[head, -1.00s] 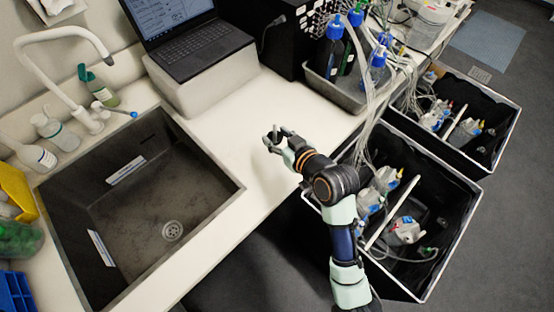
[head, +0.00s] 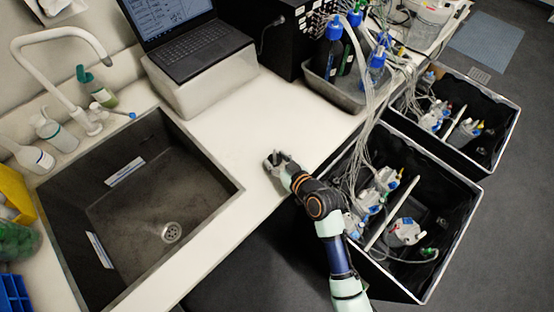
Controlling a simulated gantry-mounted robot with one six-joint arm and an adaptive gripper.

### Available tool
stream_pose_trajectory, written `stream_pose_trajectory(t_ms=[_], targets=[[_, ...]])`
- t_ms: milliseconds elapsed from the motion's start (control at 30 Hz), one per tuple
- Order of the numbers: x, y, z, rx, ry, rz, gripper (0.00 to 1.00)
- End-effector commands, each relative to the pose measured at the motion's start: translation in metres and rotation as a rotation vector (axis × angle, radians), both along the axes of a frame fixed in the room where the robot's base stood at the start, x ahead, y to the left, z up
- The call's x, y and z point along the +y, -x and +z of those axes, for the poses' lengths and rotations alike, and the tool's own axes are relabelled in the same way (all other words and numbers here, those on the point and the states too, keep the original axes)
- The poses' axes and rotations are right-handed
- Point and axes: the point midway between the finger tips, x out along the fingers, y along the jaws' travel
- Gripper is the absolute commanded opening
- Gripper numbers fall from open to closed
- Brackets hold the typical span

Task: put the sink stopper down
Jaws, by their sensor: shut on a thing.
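My gripper (head: 276,159) is above or at the white counter (head: 225,125), between the sink and the black bins. It is shut on a small dark upright thing, which I take to be the sink stopper (head: 276,154). The fingers hide most of the stopper. I cannot tell whether the stopper touches the counter. The dark sink (head: 133,205) lies to the left, with its round metal drain (head: 171,232) uncovered near the right side of its floor.
A laptop (head: 190,40) stands on a white block behind. A grey tray of blue-capped bottles (head: 335,93) stands at the counter's back right. Black bins (head: 440,225) with bottles and tubes are on the right. The counter around my gripper is clear.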

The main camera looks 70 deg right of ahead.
Motion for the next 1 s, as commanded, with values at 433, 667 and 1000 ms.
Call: stream_pose_trajectory(t_ms=[433, 667, 1000], targets=[[0.0, 0.0, -0.003, 0.0, 0.0, 0.0, 0.73], [0.002, 0.003, 0.002, 0.001, -0.001, 0.0, 0.73], [0.044, 0.063, 0.03, 0.0, 0.0, -0.004, 0.73]])
